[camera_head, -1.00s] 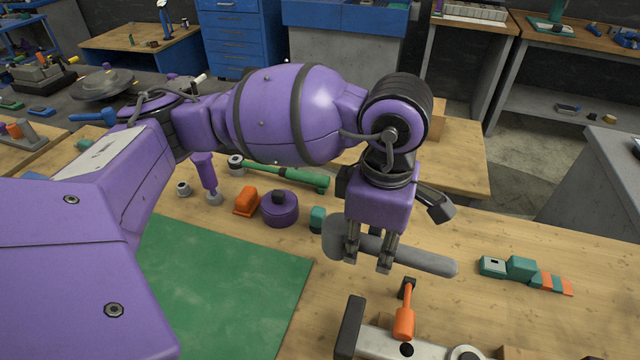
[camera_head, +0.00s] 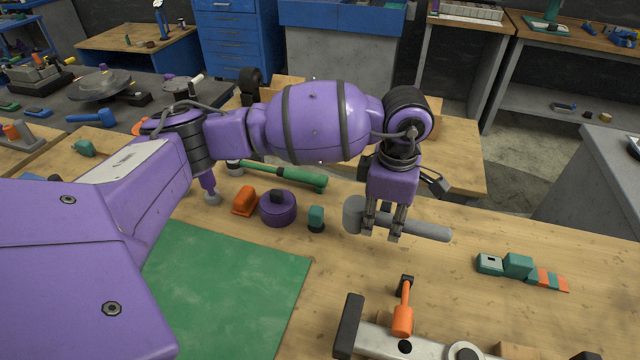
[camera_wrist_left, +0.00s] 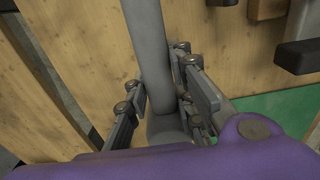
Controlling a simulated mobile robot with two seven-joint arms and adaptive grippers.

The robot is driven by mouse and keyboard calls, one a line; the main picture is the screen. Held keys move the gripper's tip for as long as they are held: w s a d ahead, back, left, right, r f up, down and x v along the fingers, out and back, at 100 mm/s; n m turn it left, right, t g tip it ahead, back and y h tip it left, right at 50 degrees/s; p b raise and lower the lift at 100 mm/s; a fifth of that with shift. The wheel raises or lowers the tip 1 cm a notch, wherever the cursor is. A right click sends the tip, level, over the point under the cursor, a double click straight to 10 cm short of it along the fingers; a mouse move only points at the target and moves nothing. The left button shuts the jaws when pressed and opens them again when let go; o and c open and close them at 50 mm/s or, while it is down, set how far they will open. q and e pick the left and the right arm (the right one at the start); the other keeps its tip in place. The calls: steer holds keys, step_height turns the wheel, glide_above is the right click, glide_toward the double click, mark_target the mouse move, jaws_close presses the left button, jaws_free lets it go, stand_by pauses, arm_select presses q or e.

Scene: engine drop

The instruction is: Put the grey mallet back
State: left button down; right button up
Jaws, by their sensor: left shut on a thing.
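The grey mallet (camera_head: 426,231) is in my left gripper (camera_head: 380,235), which is shut on its handle close to the head. The mallet lies level, its round head to the left and its handle pointing right; whether it touches the table cannot be told. In the left wrist view the grey handle (camera_wrist_left: 148,40) runs up between the fingers (camera_wrist_left: 165,100), and the head is partly hidden at the bottom. My right gripper is not in view.
A green mallet (camera_head: 285,174), an orange block (camera_head: 243,201), a purple round part (camera_head: 277,208) and a teal piece (camera_head: 316,218) stand to the left. Teal and orange pieces (camera_head: 517,266) lie right. A metal fixture (camera_head: 420,347) with an orange-handled lever is in front.

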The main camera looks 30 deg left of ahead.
arm_select(q)
steer(key=w+f, duration=0.2)
steer(key=shift+w+a+f, duration=0.1)
steer(key=shift+f, duration=0.3)
steer(key=f, duration=0.3)
steer(key=shift+w+f, duration=0.15)
steer(key=shift+w, duration=0.2)
steer(key=c, duration=1.9)
jaws_free()
steer(key=shift+f, duration=0.25)
steer(key=shift+c, duration=0.2)
steer(key=o, duration=0.4)
steer(key=shift+r, duration=0.1)
